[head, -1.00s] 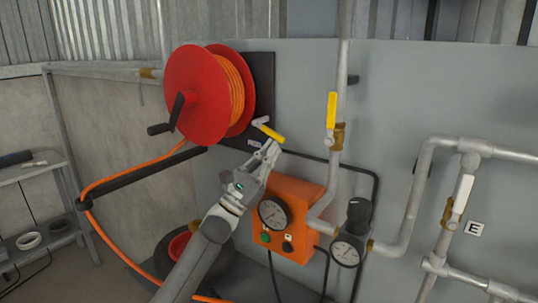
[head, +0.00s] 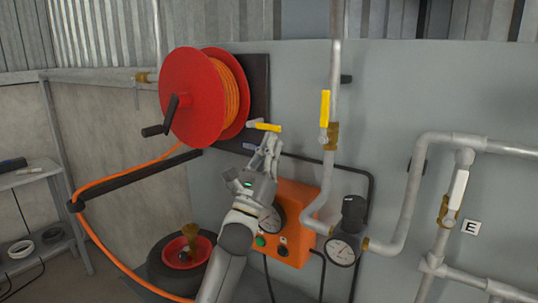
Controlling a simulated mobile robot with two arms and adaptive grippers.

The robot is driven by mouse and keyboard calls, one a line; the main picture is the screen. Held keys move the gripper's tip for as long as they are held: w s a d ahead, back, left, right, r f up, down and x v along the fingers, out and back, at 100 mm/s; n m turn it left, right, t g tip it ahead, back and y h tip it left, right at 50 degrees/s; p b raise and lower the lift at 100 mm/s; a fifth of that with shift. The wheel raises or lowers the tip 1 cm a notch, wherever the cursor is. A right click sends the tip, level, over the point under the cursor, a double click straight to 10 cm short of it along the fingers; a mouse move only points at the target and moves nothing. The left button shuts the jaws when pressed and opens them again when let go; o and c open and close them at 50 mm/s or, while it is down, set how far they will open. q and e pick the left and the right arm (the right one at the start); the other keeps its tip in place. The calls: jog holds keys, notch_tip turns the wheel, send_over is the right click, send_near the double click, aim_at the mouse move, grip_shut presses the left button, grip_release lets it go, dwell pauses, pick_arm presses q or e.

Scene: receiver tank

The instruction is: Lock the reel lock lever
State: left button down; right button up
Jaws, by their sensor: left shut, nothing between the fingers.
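The reel lock lever (head: 267,127) is a short yellow handle on a grey pivot at the lower right of the red hose reel (head: 204,96). It lies nearly level, its free end pointing right. My left gripper (head: 269,144) is just below the lever, fingers pointing up. It is shut with nothing between the fingers. Whether its tips touch the lever is hard to tell. A small blue mark (head: 250,146) shows left of the fingers. My right gripper is out of view.
An orange box (head: 297,203) with gauge and buttons sits behind and right of my wrist. Grey pipes with a yellow-handled valve (head: 325,108) stand to the right. A black gauge unit (head: 342,250) is lower right. An orange hose (head: 110,250) runs down the left.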

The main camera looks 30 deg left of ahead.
aim_at(268, 127)
pick_arm(q)
jog(key=r+n+y, duration=0.1)
jog(key=n+y, duration=0.2)
jog(key=r+n+g+y, duration=0.1)
jog(key=n+y, duration=0.1)
jog(key=n, duration=0.1)
jog(key=d+r+n+g+y, duration=0.1)
jog(key=n+y, duration=0.2)
jog(key=shift+y, duration=0.3)
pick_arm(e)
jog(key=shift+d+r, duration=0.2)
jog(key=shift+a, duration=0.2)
